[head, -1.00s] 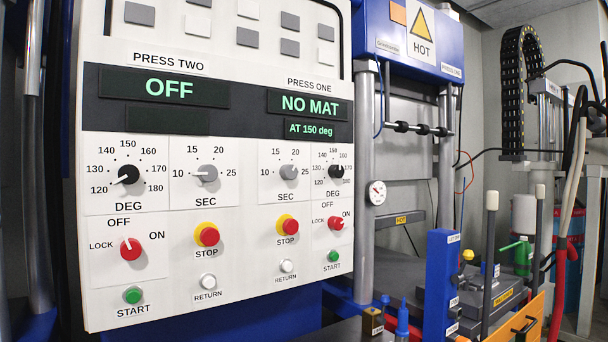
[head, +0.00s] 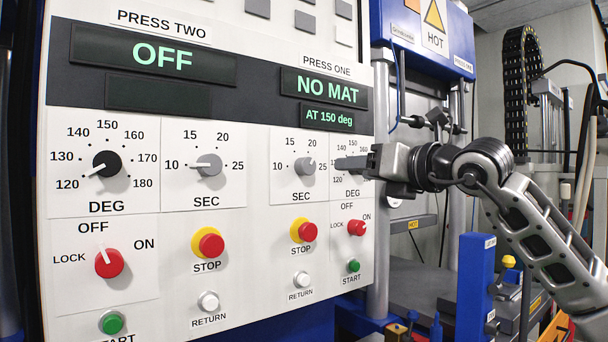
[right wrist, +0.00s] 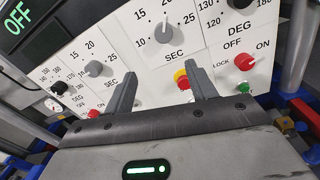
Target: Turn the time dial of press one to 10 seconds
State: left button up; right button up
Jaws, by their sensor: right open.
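The time dial of press one (head: 305,166) is a grey knob above the SEC label on the white panel, below the NO MAT display. Its white pointer leans up and right, near 20. It also shows in the right wrist view (right wrist: 165,31), beyond the fingers. My left gripper is not in view.
The red press one lock switch (head: 357,228) and red stop button (head: 303,230) sit below the dials. The press two time dial (head: 208,165) is to the left, pointing at 10. A blue post (head: 472,285) stands at the lower right.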

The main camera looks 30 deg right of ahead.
jog(key=p, duration=0.6)
send_near(310, 167)
jog(key=w, duration=0.5)
jog(key=w+a, duration=0.1)
jog(key=w, duration=0.1)
jog(key=shift+w+r, duration=0.2)
jog(key=shift+w, duration=0.2)
jog(key=shift+w+f+h+p, duration=0.15)
jog(key=shift+w+h+p, duration=0.15)
jog(key=shift+w, duration=0.55)
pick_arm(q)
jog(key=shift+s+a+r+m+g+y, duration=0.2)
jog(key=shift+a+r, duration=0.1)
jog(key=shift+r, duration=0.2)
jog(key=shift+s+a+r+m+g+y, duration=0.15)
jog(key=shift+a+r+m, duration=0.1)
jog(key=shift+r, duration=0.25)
pick_arm(e)
jog(key=c, duration=1)
